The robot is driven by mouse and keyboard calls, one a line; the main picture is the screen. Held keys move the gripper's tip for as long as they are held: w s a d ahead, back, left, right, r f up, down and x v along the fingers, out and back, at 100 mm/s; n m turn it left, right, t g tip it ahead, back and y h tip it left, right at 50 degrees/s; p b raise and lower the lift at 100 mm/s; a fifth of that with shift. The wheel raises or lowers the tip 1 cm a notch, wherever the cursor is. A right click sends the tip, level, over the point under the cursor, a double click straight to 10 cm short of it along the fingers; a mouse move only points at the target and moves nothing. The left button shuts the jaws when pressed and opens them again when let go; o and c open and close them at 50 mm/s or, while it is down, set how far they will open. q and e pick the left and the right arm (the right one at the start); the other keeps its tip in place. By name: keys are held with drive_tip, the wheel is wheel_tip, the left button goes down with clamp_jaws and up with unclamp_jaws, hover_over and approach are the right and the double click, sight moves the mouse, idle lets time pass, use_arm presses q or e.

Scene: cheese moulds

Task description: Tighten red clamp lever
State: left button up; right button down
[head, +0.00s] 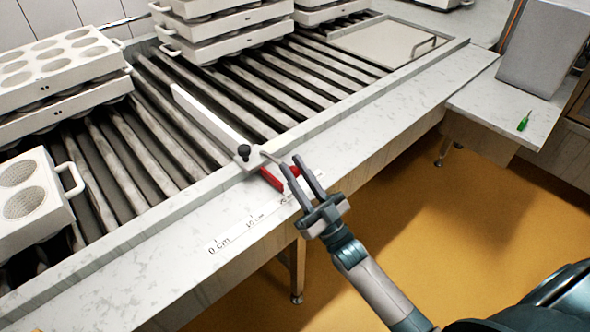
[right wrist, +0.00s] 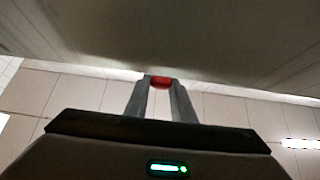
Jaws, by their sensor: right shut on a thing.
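The red clamp lever (head: 271,179) is at the front edge of the roller table, just below the black knob (head: 244,152) of the clamp that holds a white stop bar (head: 207,122). My right gripper (head: 299,163) is at the lever's right end. Its fingers are shut on the lever, and a red piece (right wrist: 161,82) shows between the fingertips in the right wrist view. The fingers hide part of the lever in the head view. My left gripper is not in view.
A ruler strip (head: 245,232) lies on the marble front ledge. White mould stacks (head: 60,70) stand on the rollers at left and back (head: 222,35). A side shelf (head: 500,108) at right bears a green-handled tool (head: 523,121) and a grey box (head: 543,48). The floor in front is clear.

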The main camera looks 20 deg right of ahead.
drive_tip(key=shift+a+f, duration=0.1)
drive_tip(key=shift+f, duration=0.5)
drive_tip(key=c, duration=1.5)
unclamp_jaws()
drive_tip(key=shift+r, duration=0.15)
drive_tip(key=shift+r, duration=0.1)
drive_tip(key=shift+s+d+f, duration=0.2)
drive_tip(key=shift+f, duration=0.05)
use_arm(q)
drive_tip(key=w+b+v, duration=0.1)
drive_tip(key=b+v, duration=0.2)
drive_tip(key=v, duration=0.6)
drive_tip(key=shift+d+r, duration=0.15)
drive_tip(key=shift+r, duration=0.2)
use_arm(e)
drive_tip(key=shift+v, duration=8.4)
